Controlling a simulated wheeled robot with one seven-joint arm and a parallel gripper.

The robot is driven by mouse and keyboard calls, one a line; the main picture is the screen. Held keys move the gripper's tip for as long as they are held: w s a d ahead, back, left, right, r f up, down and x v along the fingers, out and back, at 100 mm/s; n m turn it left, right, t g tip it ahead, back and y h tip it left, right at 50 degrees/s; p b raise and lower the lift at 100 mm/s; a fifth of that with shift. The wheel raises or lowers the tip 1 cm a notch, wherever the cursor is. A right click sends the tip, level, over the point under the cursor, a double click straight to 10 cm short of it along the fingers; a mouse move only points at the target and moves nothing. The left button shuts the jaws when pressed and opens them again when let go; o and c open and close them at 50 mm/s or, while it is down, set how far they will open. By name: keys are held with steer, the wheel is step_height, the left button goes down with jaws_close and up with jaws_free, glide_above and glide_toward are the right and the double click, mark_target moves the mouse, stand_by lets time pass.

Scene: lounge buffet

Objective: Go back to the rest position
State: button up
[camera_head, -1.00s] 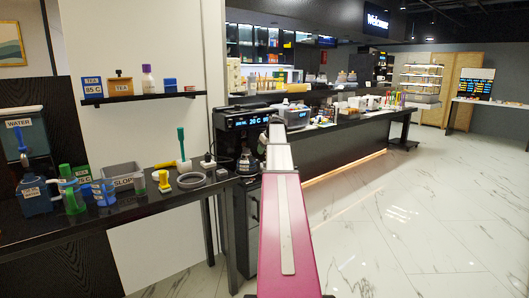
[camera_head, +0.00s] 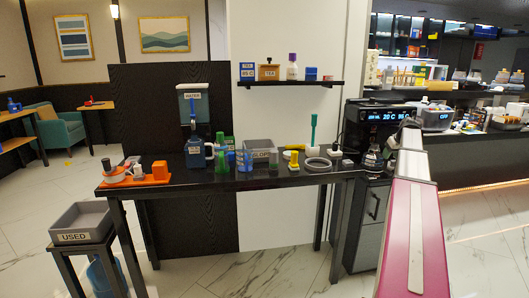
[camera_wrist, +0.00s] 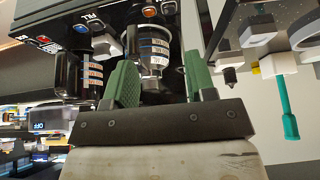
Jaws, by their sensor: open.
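My arm (camera_head: 418,225) stretches forward at the right of the head view, its far end in front of the black machine with a blue display (camera_head: 385,116). In the wrist view my gripper (camera_wrist: 160,75) has its two green fingers spread apart. A dark vessel with a printed scale (camera_wrist: 154,50) shows between and beyond the fingers; I cannot tell how near it is. A second scaled vessel (camera_wrist: 92,75) shows left of them. The fingers are not clear in the head view.
The black table (camera_head: 210,192) carries a blue jug (camera_head: 194,154), a grey SLOPS bin, a green-handled brush and an orange tray (camera_head: 140,177). A grey USED bin (camera_head: 80,220) stands on a low stand at left. A shelf (camera_head: 290,83) hangs above. Marble floor (camera_head: 250,265) in front is clear.

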steer(key=s+a+f+g, duration=0.1)
steer(key=s+a+f, duration=0.3)
steer(key=a+f, duration=0.35)
steer(key=s+a+f+m+g, duration=0.1)
steer(key=s+a+f, duration=0.4)
steer(key=a, duration=0.4)
steer(key=s+a+f+g, duration=0.1)
steer(key=s+a+f, duration=0.2)
steer(key=a+f, duration=0.45)
steer(key=s+a+f+g, duration=0.1)
steer(key=s+a+f, duration=0.5)
steer(key=s+a, duration=0.2)
steer(key=s+a+f+g+h, duration=0.1)
steer(key=s+a+f, duration=0.4)
steer(key=s+a, duration=0.4)
steer(key=s, duration=0.3)
steer(key=shift+a+f+m, duration=0.15)
steer(key=shift+f+m, duration=0.25)
